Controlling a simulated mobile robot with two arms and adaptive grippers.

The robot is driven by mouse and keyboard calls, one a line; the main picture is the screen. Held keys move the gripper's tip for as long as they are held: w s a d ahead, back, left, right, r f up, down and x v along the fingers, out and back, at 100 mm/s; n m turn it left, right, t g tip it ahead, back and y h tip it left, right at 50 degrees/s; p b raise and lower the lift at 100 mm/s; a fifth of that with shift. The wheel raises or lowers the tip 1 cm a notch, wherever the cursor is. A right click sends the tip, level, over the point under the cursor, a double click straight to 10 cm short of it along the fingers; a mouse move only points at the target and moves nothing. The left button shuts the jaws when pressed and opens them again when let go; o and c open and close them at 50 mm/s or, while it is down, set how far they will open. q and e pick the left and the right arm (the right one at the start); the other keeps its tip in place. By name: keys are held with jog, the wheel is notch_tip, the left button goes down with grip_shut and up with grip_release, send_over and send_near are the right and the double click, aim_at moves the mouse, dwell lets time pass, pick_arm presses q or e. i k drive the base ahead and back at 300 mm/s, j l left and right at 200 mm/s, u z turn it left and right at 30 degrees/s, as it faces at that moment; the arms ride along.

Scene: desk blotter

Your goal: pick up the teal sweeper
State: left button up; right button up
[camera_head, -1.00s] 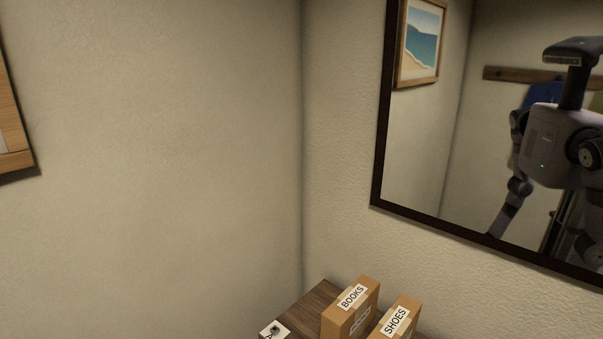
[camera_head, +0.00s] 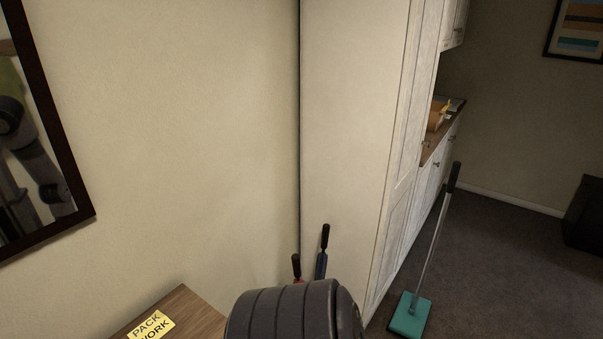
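The teal sweeper (camera_head: 410,316) stands on the dark carpet at the lower right, in front of the white cabinets. Its flat teal head rests on the floor. Its grey pole leans up and to the right, ending in a black grip (camera_head: 454,177). Nothing is holding it. Neither of my grippers is in view. A dark ribbed part at the bottom centre hides what is behind it.
A tall white cabinet (camera_head: 350,120) stands left of the sweeper. Two more handles, one red (camera_head: 297,269) and one blue (camera_head: 322,262), show beside it. A wooden surface (camera_head: 185,305) with a yellow note is lower left. A black box (camera_head: 583,218) stands right. Carpet between is open.

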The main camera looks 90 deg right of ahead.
aim_at(410, 318)
jog(key=z, duration=5.15)
jog(key=u, duration=1.4)
jog(key=i+l, duration=0.15)
jog(key=l, duration=0.2)
jog(key=i+l, duration=0.1)
jog(key=l, duration=0.2)
jog(key=i+l+u, duration=0.1)
jog(key=l, duration=0.25)
jog(key=i+l, duration=0.15)
jog(key=l, duration=0.2)
